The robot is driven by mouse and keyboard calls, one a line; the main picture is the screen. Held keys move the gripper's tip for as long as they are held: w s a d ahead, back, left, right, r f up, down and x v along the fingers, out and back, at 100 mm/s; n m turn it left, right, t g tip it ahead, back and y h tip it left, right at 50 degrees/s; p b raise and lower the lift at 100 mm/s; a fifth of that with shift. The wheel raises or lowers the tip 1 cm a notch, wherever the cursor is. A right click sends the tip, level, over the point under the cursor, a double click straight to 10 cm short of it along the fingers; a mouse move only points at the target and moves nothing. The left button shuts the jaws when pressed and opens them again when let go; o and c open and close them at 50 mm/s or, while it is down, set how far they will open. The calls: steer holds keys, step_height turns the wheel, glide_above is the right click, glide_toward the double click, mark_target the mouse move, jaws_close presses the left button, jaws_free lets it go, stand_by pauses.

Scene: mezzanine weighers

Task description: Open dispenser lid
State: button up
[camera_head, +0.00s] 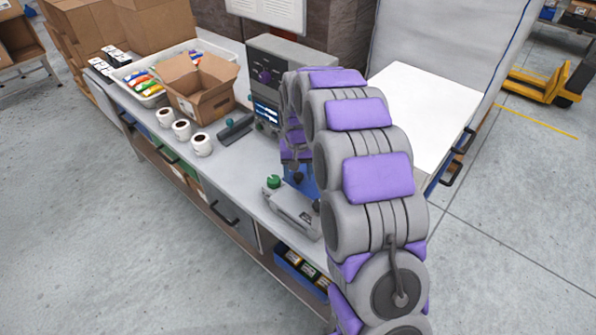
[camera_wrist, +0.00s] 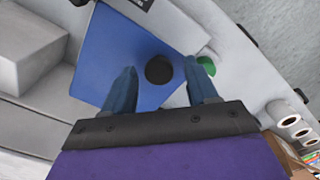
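The dispenser's blue lid (camera_wrist: 112,62) fills the middle of the wrist view, with a round black knob (camera_wrist: 159,69) on it. In the head view a strip of the blue lid (camera_head: 306,184) shows beside my arm, with the black knob (camera_head: 297,177) near it. My gripper (camera_wrist: 162,68) is open, with one blue-grey finger on each side of the knob and gaps between. The lid looks closed, but my arm hides much of it. A green knob (camera_wrist: 207,65) lies just past the right finger; it also shows in the head view (camera_head: 273,181).
A grey scale-like unit (camera_head: 294,212) sits at the bench front. A grey machine with a screen (camera_head: 266,110) stands behind. Several white rolls (camera_head: 182,129), an open cardboard box (camera_head: 199,88) and a white tray (camera_head: 150,93) are to the left. A white surface (camera_head: 420,105) is right of my arm.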

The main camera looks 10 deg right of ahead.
jaws_close()
stand_by(0.3)
